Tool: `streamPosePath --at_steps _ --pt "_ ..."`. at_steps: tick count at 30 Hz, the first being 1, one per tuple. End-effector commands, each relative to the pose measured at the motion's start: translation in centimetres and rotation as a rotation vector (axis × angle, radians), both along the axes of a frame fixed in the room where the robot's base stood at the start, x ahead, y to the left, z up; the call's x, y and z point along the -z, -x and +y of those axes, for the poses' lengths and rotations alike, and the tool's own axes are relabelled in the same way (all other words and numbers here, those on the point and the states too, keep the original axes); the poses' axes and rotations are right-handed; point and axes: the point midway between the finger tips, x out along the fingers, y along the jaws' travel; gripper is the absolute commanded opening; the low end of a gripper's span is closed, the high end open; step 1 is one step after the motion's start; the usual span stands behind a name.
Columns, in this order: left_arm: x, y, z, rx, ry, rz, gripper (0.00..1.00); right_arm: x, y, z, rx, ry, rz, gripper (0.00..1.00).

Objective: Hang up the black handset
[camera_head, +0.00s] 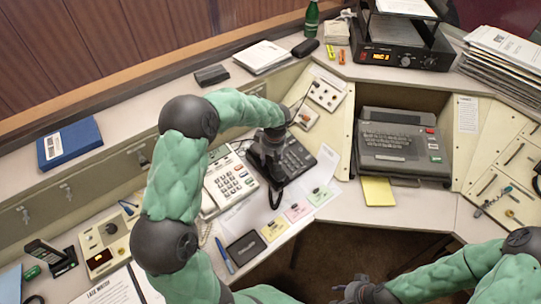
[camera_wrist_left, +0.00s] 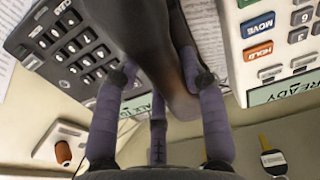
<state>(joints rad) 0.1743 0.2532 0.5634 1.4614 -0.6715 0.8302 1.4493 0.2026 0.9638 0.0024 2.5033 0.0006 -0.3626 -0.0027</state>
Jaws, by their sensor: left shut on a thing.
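The black handset (camera_wrist_left: 150,35) lies between the fingers of my left gripper (camera_wrist_left: 165,82) in the left wrist view, and the gripper is shut on it. In the head view my left gripper (camera_head: 270,145) is over the left part of the black desk phone (camera_head: 297,160), and the handset's lower end (camera_head: 276,195) shows below it. The phone's keypad (camera_wrist_left: 75,45) is to the left of the handset in the left wrist view. The gripper hides the cradle, so I cannot tell whether the handset touches it. My right gripper (camera_head: 358,292) is low at the bottom edge; its fingers are unclear.
A white phone (camera_head: 228,182) stands close to the left of the black phone; its buttons (camera_wrist_left: 270,40) also show in the left wrist view. Colored note cards (camera_head: 298,211) lie in front. A keyboard unit (camera_head: 402,140) is to the right. A small cordless phone (camera_head: 50,256) stands at the far left.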

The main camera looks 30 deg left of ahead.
Motion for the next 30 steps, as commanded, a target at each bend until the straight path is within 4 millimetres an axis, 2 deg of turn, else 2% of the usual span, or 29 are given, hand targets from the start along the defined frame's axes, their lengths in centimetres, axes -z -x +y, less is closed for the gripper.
streamPosePath --at_steps 6,30 --pt "0.90 -0.13 0.18 0.000 -0.001 -0.003 0.00 0.45 0.00 0.00 0.000 0.000 0.000 0.40" --pt "0.87 -0.06 0.17 0.001 0.000 -0.002 0.00 0.85 0.00 0.00 0.000 0.000 0.000 0.40"
